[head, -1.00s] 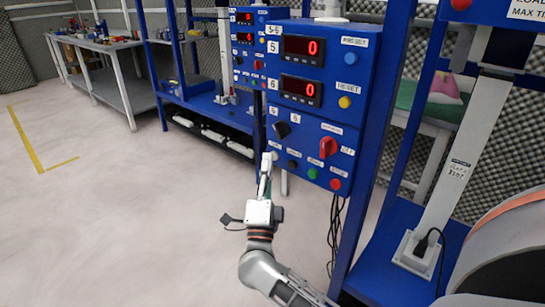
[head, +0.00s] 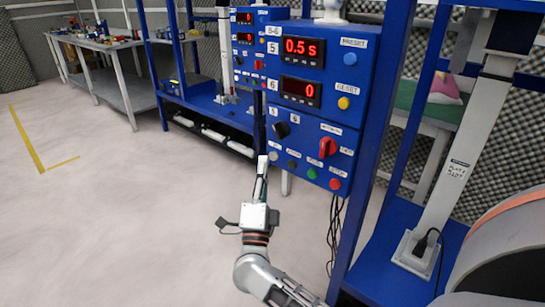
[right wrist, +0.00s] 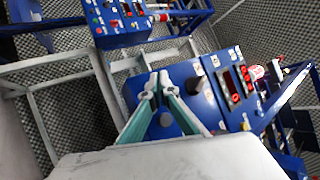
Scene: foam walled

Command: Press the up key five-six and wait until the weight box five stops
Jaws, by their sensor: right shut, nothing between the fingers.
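The blue control panel five-six (head: 330,110) stands in the middle of the head view. Its upper display, marked 5 (head: 304,51), reads 0.5 s and its lower display, marked 6 (head: 300,91), reads 0. A pale key (head: 275,156) sits at the left end of the bottom row, which I take for the up key; its label is too small to read. My right gripper (head: 262,159) is shut and empty, its tip just left of that key, apparently apart from it. The right wrist view shows its fingers (right wrist: 157,82) converging. My left gripper is out of view. I cannot identify weight box five.
Black (head: 292,164), green (head: 312,173) and red (head: 335,184) buttons continue the row, below a red rotary switch (head: 328,147) and a black knob (head: 282,130). A second blue panel (head: 245,50) stands behind. A blue frame post (head: 375,150) rises right of the panel. Floor at left is clear.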

